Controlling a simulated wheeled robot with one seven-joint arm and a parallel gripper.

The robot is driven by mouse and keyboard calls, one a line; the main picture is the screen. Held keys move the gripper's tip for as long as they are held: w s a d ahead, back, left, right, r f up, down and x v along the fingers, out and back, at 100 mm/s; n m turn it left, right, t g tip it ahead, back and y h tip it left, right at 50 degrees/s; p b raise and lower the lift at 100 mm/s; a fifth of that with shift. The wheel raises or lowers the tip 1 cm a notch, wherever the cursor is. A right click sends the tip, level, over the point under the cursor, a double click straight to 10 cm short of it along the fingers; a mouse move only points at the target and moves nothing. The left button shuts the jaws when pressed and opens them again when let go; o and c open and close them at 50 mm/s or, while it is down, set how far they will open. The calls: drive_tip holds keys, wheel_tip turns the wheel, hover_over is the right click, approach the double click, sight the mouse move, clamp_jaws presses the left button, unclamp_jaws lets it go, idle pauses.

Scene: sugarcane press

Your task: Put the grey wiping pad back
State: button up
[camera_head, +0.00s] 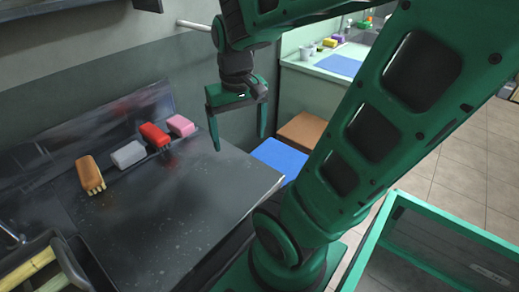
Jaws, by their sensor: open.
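The grey wiping pad (128,154) lies on the dark metal counter (160,215), near its back edge. It sits between an orange-brown brush and a red pad in a loose row. My gripper (238,143) is open and empty, with its fingers pointing down. It hangs to the right of the row of pads, near the right end of the counter. The gripper is apart from the grey pad and touches nothing that I can see.
A dark crate with yellow canes (28,268) is at lower left. Brown (303,131) and blue (279,157) surfaces lie beyond the counter. A green-rimmed bin (440,220) is at right.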

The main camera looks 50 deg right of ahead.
drive_tip(key=s+f+m, duration=0.1)
drive_tip(key=s, duration=0.7)
drive_tip(key=shift+g+y, duration=0.4)
drive_tip(key=shift+f, duration=0.1)
